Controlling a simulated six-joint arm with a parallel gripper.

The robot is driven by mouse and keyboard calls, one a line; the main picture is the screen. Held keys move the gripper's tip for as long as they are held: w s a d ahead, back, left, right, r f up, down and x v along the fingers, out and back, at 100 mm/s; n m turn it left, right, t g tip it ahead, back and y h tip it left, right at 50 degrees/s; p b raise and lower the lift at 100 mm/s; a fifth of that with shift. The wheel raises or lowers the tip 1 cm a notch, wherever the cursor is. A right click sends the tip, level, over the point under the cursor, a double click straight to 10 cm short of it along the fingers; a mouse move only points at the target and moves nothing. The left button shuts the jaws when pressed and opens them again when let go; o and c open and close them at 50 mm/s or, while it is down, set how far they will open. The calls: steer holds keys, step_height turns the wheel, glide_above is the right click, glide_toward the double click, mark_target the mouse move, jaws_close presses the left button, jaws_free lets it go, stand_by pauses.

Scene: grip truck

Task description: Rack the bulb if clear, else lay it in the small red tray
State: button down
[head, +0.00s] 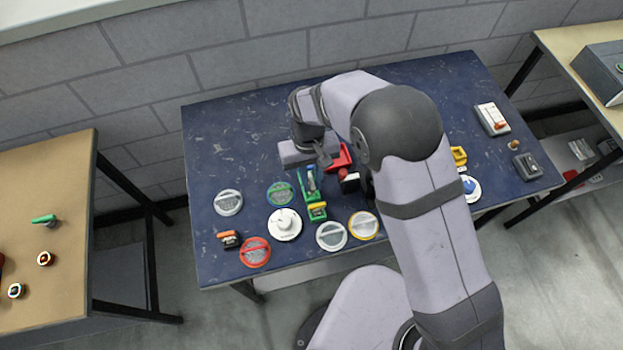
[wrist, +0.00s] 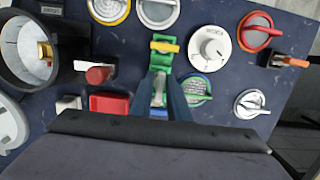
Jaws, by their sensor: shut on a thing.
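My gripper (head: 322,160) reaches down over the middle of the blue table. In the wrist view my gripper's two fingers (wrist: 162,82) are close together on a small pale thing (wrist: 159,92), which seems to be the bulb; the fingers hide most of it. A green rack-like holder (head: 311,184) lies just below the fingers, with a yellow-topped green part (head: 317,211) at its near end; this part also shows in the wrist view (wrist: 164,46). A small red tray (head: 341,157) sits right beside the gripper. Whether the rack is clear I cannot tell.
A wide dark-rimmed cup (wrist: 35,50) stands left in the wrist view. The table's back left (head: 225,130) is free.

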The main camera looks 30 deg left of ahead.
mark_target(312, 183)
steer(key=shift+f+b, duration=0.7)
steer(key=shift+f, duration=0.75)
stand_by(1.9)
steer(key=c, duration=1.3)
jaws_free()
steer(key=shift+r+p, duration=2.9)
steer(key=shift+r, duration=0.9)
